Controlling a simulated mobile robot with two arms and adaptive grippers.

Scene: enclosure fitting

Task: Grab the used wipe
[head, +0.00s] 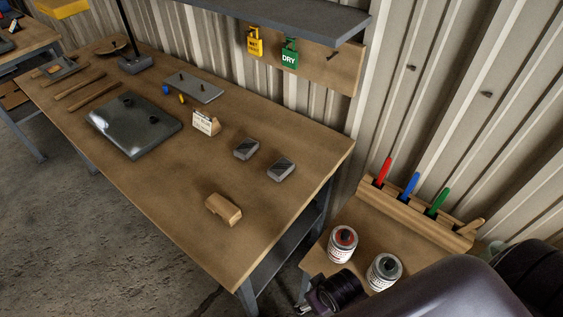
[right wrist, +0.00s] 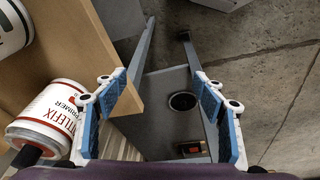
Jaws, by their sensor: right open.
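I cannot make out a used wipe for certain in either view. A pale patch (head: 103,121) shows on the dark flat panel (head: 150,140) on the bench; I cannot tell whether it is cloth or glare. My right gripper (right wrist: 155,82) is open, with nothing between its blue-padded fingers. It is beside the edge of the small wooden side table (right wrist: 75,45). In the head view its arm covers the lower right. My left gripper is not in view.
Two labelled tins (head: 343,244) (head: 384,271) stand on the side table, close to my right gripper. Behind them a wooden rack (head: 420,213) holds coloured-handled tools. The bench (head: 190,225) carries a wooden block (head: 223,210). A grey surface with a round dark opening (right wrist: 183,101) lies below the gripper.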

